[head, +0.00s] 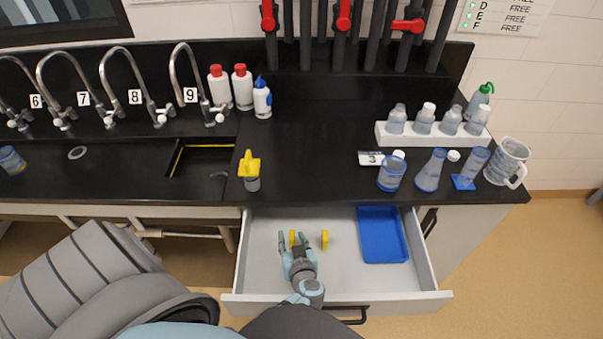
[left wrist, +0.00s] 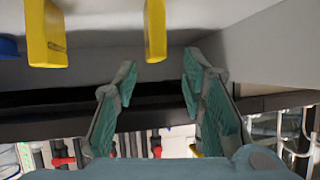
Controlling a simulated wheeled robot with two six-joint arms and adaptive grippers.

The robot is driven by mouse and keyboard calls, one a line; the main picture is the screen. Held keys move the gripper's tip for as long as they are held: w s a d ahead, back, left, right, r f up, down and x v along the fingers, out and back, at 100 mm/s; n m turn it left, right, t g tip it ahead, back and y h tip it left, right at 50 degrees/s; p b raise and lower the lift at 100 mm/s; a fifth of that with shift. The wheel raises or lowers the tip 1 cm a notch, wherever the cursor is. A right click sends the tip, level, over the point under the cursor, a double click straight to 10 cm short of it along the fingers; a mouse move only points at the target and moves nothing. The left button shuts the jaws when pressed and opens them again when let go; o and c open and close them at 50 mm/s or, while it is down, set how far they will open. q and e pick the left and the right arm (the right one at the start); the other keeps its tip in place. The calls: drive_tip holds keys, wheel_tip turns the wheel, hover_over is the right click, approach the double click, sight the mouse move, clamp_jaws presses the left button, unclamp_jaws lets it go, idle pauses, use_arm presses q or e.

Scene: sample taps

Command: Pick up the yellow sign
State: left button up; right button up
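Two small yellow pieces stand in the open drawer in the head view, the left one (head: 293,238) at my left gripper's fingers and the right one (head: 325,239) just to the right. I cannot tell which is the yellow sign, as no lettering is readable. In the left wrist view, one yellow piece (left wrist: 155,31) lies ahead, between the lines of the fingers, and the other (left wrist: 46,36) is to the left. My left gripper (head: 294,244) is open, with an empty gap between its fingertips in the left wrist view (left wrist: 158,78). My right gripper is not in view.
The drawer (head: 258,283) has side walls around the gripper and a blue tray (head: 382,250) at its right. The black counter edge runs behind it. A bottle with a yellow top (head: 249,165) stands on the counter. Glassware stands at the right.

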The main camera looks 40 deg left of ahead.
sight(292, 230)
use_arm(q)
drive_tip(key=shift+w+d+f+h+b, duration=0.1)
drive_tip(key=shift+w+f+h+b, duration=0.2)
drive_tip(key=shift+w+f, duration=0.4)
drive_tip(key=b+x, duration=0.1)
drive_tip(key=x, duration=0.5)
drive_tip(key=shift+s+a+b, duration=0.1)
drive_tip(key=shift+a+b, duration=0.1)
drive_tip(key=shift+b, duration=0.15)
drive_tip(key=shift+r, duration=0.15)
drive_tip(key=shift+c, duration=0.6)
clamp_jaws()
